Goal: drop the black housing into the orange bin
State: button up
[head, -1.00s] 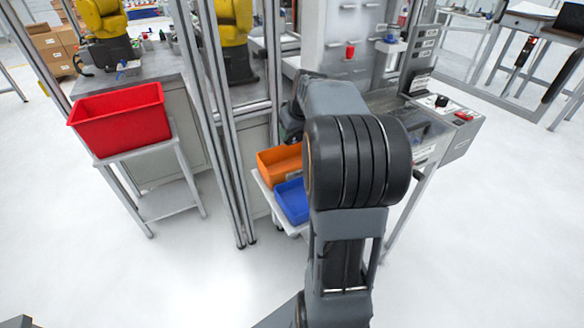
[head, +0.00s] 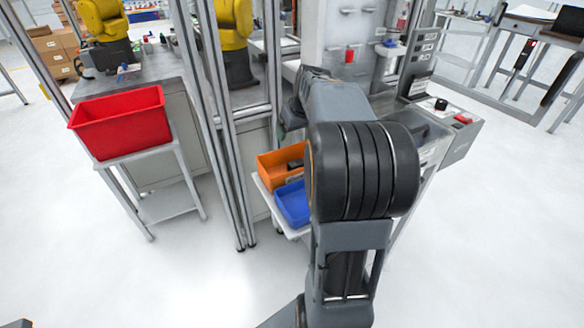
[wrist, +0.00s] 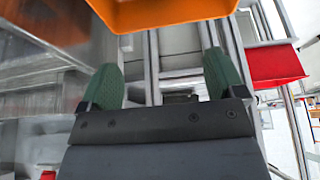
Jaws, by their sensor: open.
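The orange bin (head: 268,170) stands on a small white stand in the head view, left of my arm. Its underside or outer wall shows at the top of the wrist view (wrist: 160,12). A dark piece (head: 296,164), which looks like the black housing, lies inside the bin at its right side, partly hidden by my arm. My gripper (wrist: 162,67) is open, its green fingers wide apart with nothing held between them. In the head view it is above and behind the bin, mostly hidden by my arm.
A blue bin (head: 292,204) sits directly in front of the orange bin. A red bin (head: 122,122) stands on a separate stand to the left. Metal frame posts (head: 222,150) rise between the stands. A console bench (head: 455,125) is at the right.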

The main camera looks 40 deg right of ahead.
jog(key=p+v, duration=0.1)
jog(key=v, duration=1)
jog(key=shift+r, duration=0.1)
jog(key=s+a+f+m+g+p, duration=0.1)
jog(key=s+a+f+m+p, duration=0.2)
jog(key=a+f, duration=0.15)
jog(key=s+a+n+p, duration=0.2)
jog(key=s+a+p, duration=0.2)
jog(key=a, duration=0.5)
jog(key=s+a+n+p, duration=0.2)
jog(key=s+a+p, duration=0.2)
jog(key=a, duration=0.4)
jog(key=shift+s+a+r+n+y+p, duration=0.3)
jog(key=shift+s+a+n+p, duration=0.1)
jog(key=shift+s, duration=0.15)
